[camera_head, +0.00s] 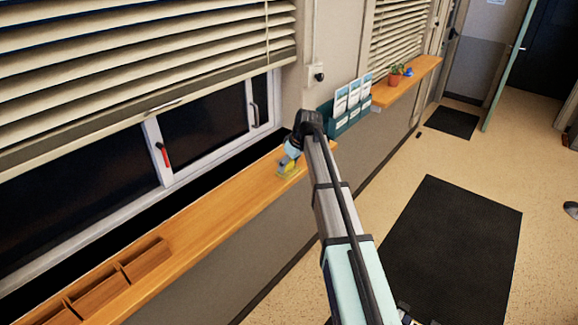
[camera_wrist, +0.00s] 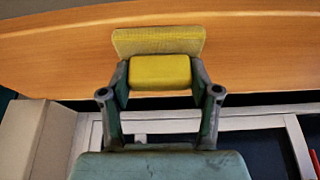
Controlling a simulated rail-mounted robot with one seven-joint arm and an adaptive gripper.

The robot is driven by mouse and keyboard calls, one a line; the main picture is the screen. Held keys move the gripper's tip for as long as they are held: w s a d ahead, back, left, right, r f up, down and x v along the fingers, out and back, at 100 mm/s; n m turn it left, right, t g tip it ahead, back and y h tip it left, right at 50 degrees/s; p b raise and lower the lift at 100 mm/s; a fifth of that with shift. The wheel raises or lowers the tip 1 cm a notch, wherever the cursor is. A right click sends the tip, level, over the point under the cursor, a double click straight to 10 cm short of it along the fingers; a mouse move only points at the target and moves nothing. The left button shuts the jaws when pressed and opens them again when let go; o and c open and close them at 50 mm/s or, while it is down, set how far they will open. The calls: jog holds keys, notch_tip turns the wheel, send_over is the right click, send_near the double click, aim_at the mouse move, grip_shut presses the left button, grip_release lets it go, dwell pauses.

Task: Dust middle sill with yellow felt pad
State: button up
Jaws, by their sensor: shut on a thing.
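The yellow felt pad (camera_wrist: 160,41) shows in the wrist view, with a thicker yellow block (camera_wrist: 160,72) as its grip. My gripper (camera_wrist: 160,80) is shut on that block, one finger on each side. In the head view the pad (camera_head: 287,174) is at the right end of a long wooden sill (camera_head: 215,208) under the window. It is at the sill's surface, but I cannot tell whether it touches. My gripper (camera_head: 288,163) is just above it, partly hidden by my arm. The sill also fills the top of the wrist view (camera_wrist: 60,48). I see no dust clearly.
A wooden divided tray (camera_head: 146,262) sits on the sill at the lower left. A green leaflet rack (camera_head: 350,122) hangs on the wall right of the sill. A farther sill (camera_head: 423,68) holds a potted plant (camera_head: 396,76) and a small blue object (camera_head: 409,72). The sill between tray and pad is clear.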

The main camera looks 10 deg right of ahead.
jog(key=shift+w+a, duration=0.65)
jog(key=shift+a, duration=0.15)
jog(key=shift+w+a+b, duration=0.15)
jog(key=shift+w+a, duration=1.2)
jog(key=shift+w, duration=0.25)
jog(key=shift+w+a+b, duration=0.15)
jog(key=shift+w+a, duration=1.15)
jog(key=shift+w, duration=0.25)
jog(key=shift+w+a, duration=0.1)
jog(key=shift+w, duration=0.05)
jog(key=shift+w+d, duration=0.15)
jog(key=shift+d, duration=0.1)
jog(key=shift+w+d, duration=0.55)
jog(key=shift+d, duration=0.3)
jog(key=shift+s+d, duration=0.45)
jog(key=shift+s, duration=0.35)
jog(key=shift+s+d, duration=1.05)
jog(key=shift+s, duration=0.2)
jog(key=shift+s+d, duration=1)
jog(key=shift+s, duration=0.25)
jog(key=shift+s+d, duration=1.05)
jog(key=shift+s, duration=0.2)
jog(key=r, duration=0.1)
jog(key=r+p, duration=0.1)
jog(key=shift+w+r, duration=0.2)
jog(key=shift+r, duration=0.15)
jog(key=shift+r+p, duration=1.15)
jog(key=shift+r, duration=1.55)
